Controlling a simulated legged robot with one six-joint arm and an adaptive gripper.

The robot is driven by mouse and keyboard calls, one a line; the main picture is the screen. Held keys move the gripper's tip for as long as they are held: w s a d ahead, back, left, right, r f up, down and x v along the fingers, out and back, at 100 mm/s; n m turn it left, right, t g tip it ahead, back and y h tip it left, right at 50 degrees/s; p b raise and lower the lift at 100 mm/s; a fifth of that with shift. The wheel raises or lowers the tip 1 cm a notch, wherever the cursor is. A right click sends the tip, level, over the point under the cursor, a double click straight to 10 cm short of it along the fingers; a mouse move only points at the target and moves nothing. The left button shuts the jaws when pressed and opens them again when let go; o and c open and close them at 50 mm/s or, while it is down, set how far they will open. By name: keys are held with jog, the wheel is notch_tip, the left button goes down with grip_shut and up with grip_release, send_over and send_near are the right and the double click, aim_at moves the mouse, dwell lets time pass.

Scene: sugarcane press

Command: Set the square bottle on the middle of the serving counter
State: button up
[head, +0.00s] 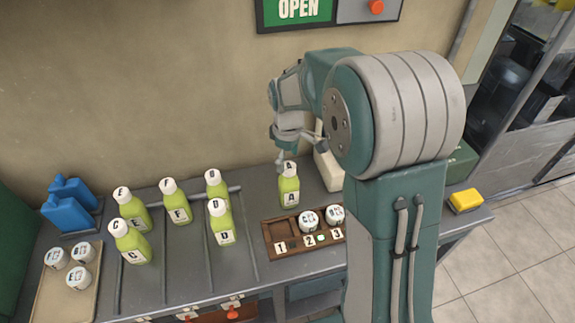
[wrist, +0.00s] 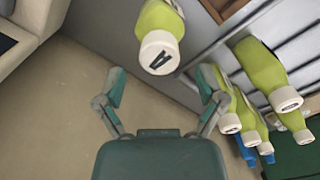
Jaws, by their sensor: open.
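Several green bottles with white lettered caps stand on the grey counter (head: 185,275). Bottle A (head: 289,190) stands upright, apart from the others, behind the dark wooden tray. My gripper (head: 284,160) is just above its cap, partly hidden by my arm. In the wrist view my gripper (wrist: 160,85) is open and empty, with the white cap of bottle A (wrist: 160,15) just beyond and between its fingertips. Bottles E (head: 133,212), F (head: 177,206), B (head: 217,190), D (head: 221,226) and C (head: 131,247) stand to the left. I cannot tell which bottle is the square one.
The wooden tray (head: 272,243), marked 1, 2, 3, holds two white lidded jars. A tan tray (head: 55,300) with white jars and blue packs (head: 70,206) are at the left. A cream container (head: 328,167) stands behind my arm. A yellow block (head: 466,200) sits at right.

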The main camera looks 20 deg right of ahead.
notch_tip(320, 180, up, 9)
jog(key=s+r+m+t, duration=0.2)
jog(key=s+m, duration=0.2)
jog(key=s, duration=0.8)
jog(key=s+r+m+t, duration=0.3)
jog(key=s+m, duration=0.2)
jog(key=s, duration=0.7)
jog(key=shift+t, duration=0.3)
jog(key=shift+s+d, duration=0.1)
jog(key=shift+s, duration=0.05)
